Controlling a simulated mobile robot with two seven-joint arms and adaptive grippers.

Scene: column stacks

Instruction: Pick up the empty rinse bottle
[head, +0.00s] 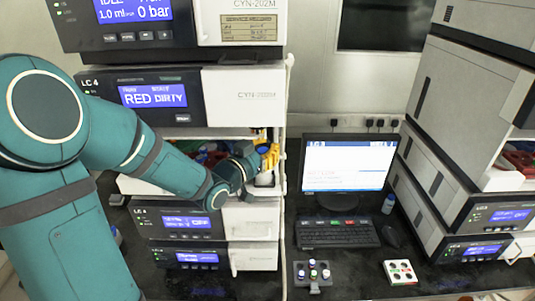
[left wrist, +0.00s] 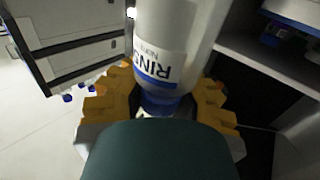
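The rinse bottle (left wrist: 172,45) is large in the left wrist view, white with a blue band and a blue cap (left wrist: 160,102). Its lettering reads upside down there. The orange fingers of my left gripper (left wrist: 160,98) stand on both sides of its cap end. Whether they press on it or leave a small gap cannot be told. In the head view my left gripper (head: 268,156) is at the open bay of the left stack, below the LC 4 unit showing RED DIRTY. The bottle cannot be made out clearly there. My right gripper is not in view.
Two vial holders (head: 313,275) (head: 400,272) lie in front. Another stack (head: 450,110) stands at right. A thin white tube (head: 283,215) runs down the left stack's edge.

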